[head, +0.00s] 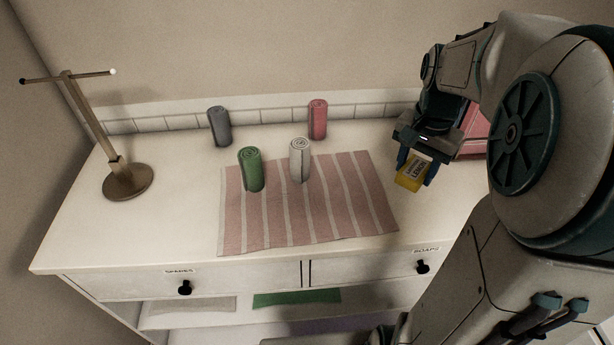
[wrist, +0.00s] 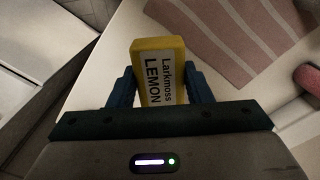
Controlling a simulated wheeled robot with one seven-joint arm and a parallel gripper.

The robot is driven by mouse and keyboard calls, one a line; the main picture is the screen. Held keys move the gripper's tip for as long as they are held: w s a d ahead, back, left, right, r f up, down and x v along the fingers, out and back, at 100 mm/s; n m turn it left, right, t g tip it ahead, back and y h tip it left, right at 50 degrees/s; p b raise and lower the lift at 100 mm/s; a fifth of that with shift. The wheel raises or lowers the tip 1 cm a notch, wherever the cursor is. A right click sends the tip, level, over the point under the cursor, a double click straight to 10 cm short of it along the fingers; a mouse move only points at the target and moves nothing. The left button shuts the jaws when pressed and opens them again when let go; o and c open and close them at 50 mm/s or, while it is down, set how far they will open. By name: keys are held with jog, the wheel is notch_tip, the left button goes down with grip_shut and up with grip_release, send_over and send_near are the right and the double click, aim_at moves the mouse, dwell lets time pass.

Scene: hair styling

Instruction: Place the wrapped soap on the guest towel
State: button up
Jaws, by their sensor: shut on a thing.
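The wrapped soap (head: 410,175) is a yellow bar with a pale label; in the wrist view the soap (wrist: 160,72) reads "Larkmoss LEMON". My gripper (head: 415,172) is shut on it, one blue finger on each side, and holds it to the right of the towel. The guest towel (head: 305,225) is pink with white stripes and lies flat on the counter; part of it shows in the wrist view (wrist: 235,40). A green rolled towel (head: 251,170) and a white rolled towel (head: 300,160) stand upright on its back part.
A grey roll (head: 220,127) and a red roll (head: 318,120) stand behind the towel. A brown T-shaped stand (head: 128,183) is at the left. A pink object (head: 474,135) is partly hidden behind my arm. The towel's front half is bare.

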send_over(350, 203)
notch_tip(350, 203, down, 7)
jog(key=shift+d+r, duration=0.1)
notch_tip(350, 203, down, 4)
jog(key=shift+w+f, duration=0.1)
